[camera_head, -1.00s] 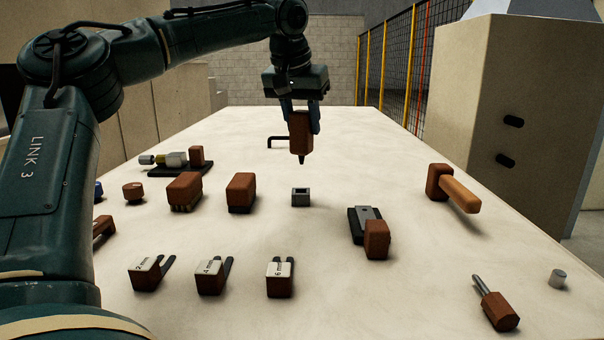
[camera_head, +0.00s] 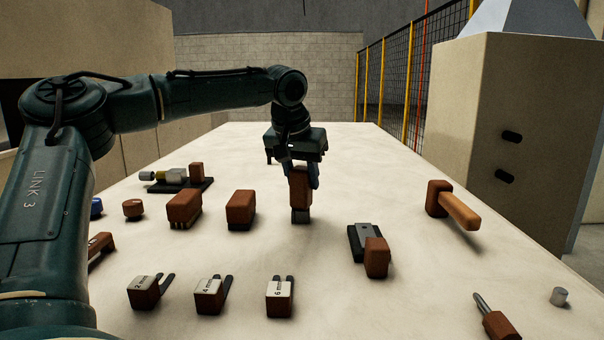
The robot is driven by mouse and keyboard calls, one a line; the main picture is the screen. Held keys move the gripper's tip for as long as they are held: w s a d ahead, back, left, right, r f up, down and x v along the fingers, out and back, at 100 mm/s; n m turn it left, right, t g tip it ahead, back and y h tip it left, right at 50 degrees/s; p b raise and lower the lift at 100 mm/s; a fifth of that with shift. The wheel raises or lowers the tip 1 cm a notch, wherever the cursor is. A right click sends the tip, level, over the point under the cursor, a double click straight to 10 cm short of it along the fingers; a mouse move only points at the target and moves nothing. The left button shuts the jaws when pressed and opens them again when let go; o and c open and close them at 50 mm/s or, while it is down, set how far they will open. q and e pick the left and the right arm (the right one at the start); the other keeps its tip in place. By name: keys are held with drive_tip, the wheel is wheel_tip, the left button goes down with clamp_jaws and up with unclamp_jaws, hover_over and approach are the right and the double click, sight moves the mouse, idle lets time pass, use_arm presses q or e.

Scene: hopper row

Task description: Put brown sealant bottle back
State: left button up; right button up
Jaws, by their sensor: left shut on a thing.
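The brown sealant bottle (camera_head: 300,190) stands upright, nozzle end down, in the middle of the table. I cannot tell whether the bottle rests fully on the holder. My right gripper is not in view.
Brown blocks (camera_head: 240,209) stand left of the holder. A plane-like tool (camera_head: 370,250) lies to its right front, and a mallet (camera_head: 452,205) lies farther right. Labelled gauge blocks (camera_head: 280,297) line the front. The table (camera_head: 330,145) behind is mostly clear.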

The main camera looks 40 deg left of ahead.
use_arm(q)
drive_tip(key=o, duration=1)
drive_tip(key=shift+o, duration=0.2)
drive_tip(key=shift+r, duration=0.35)
drive_tip(key=v, duration=1.1)
drive_tip(key=shift+r, duration=0.4)
drive_tip(key=shift+s, duration=0.15)
